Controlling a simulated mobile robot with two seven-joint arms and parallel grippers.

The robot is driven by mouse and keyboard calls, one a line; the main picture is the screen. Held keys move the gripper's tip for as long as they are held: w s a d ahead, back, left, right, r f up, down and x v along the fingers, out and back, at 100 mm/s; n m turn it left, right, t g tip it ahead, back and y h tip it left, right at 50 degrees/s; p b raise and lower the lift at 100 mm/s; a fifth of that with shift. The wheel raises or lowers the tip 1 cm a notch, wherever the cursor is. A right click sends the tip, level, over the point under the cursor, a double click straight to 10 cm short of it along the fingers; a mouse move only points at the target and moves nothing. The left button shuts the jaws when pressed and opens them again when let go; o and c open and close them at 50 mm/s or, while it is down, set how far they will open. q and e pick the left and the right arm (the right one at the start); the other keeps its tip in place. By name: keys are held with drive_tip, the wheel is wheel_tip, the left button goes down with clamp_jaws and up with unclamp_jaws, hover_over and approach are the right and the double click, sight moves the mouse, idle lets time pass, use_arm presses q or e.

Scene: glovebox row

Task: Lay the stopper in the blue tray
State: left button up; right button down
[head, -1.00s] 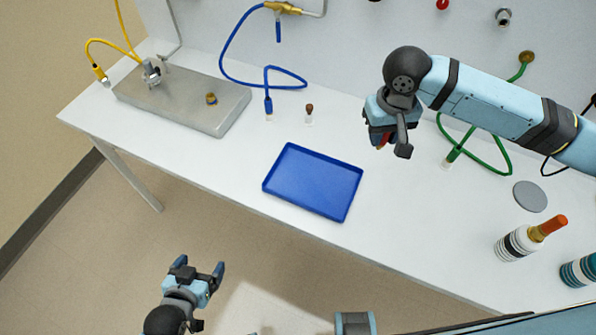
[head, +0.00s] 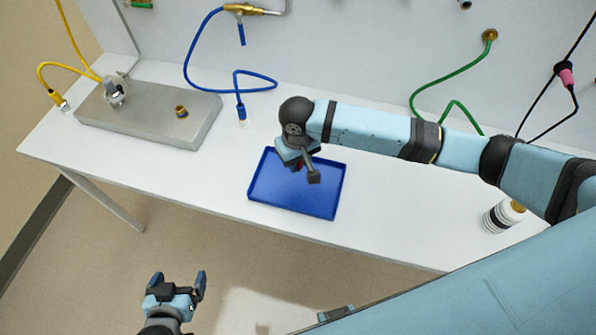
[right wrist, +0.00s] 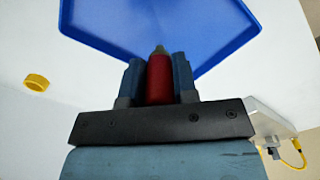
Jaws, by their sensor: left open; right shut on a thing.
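The blue tray (head: 318,204) lies flat on the white table; it also shows beyond the fingers in the right wrist view (right wrist: 160,18). My right gripper (head: 298,167) is over the tray's back part. In the right wrist view it is shut on a red thing with an olive tip, which I take for the stopper (right wrist: 159,80). Only a bit of red shows in the head view, and I cannot tell its height above the tray. The visible tray floor is empty. My left gripper (head: 178,284) is open and empty, off the table's front edge.
A metal plate (head: 150,120) with a brass fitting (head: 181,112) and yellow hoses lies at the left. A blue hose (head: 243,110) and green hose (head: 450,75) hang behind. A striped bottle (head: 500,216) stands at the right. A yellow ring (right wrist: 37,82) shows in the right wrist view.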

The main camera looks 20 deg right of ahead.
drive_tip(key=shift+f, duration=3.15)
drive_tip(key=shift+f, duration=0.15)
drive_tip(key=c, duration=0.9)
unclamp_jaws()
wheel_tip(320, 180, up, 12)
drive_tip(key=shift+r, duration=0.2)
